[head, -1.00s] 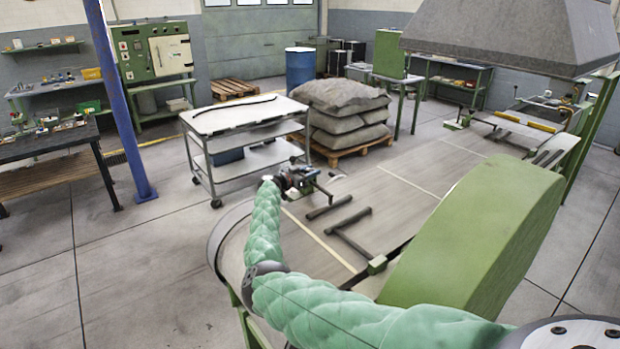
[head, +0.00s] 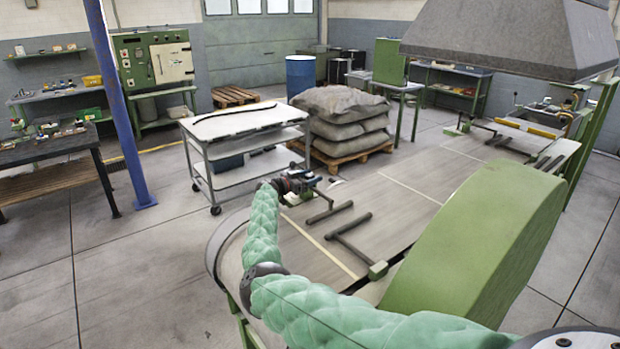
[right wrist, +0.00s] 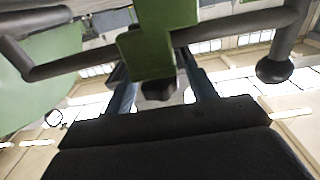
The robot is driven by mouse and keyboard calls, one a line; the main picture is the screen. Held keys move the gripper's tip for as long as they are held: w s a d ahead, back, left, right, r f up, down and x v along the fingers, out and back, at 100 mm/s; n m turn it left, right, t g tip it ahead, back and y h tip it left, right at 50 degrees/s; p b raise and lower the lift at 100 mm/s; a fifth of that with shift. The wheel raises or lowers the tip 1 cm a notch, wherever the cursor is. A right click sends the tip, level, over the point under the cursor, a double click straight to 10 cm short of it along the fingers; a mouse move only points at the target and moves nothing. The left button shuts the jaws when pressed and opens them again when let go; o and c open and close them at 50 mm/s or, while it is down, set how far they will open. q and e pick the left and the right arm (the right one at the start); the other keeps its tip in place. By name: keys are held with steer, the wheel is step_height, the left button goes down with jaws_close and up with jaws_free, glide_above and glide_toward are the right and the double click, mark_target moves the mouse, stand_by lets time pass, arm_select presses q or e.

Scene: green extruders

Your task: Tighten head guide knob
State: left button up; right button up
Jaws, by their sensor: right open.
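In the right wrist view a green block (right wrist: 158,45) carries black rods, and a small dark knob (right wrist: 158,90) sits at its end. My right gripper (right wrist: 162,92) is open, with one finger on each side of the knob and a visible gap to each. Whether the knob lies fully between the fingertips in depth I cannot tell. In the head view my right gripper (head: 305,186) is at the near left end of the conveyor, by dark guide rods (head: 330,212); the knob is too small to make out there. My left gripper is out of view.
The conveyor belt (head: 400,200) runs to the back right, with another rod and green block (head: 377,269) nearer me. A large green housing (head: 480,250) stands on the right. A white cart (head: 240,122) and stacked sacks (head: 345,120) stand behind. A round black rod end (right wrist: 275,69) is close by.

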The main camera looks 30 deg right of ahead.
steer(key=shift+a+f, duration=0.1)
steer(key=shift+a, duration=0.2)
arm_select(q)
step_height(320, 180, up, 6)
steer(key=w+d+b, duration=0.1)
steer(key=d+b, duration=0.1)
steer(key=b, duration=0.1)
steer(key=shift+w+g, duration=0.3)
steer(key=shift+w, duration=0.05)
arm_select(e)
steer(key=a, duration=0.7)
steer(key=shift+s, duration=0.25)
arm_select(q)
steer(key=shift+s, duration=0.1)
arm_select(e)
steer(key=shift+a, duration=0.1)
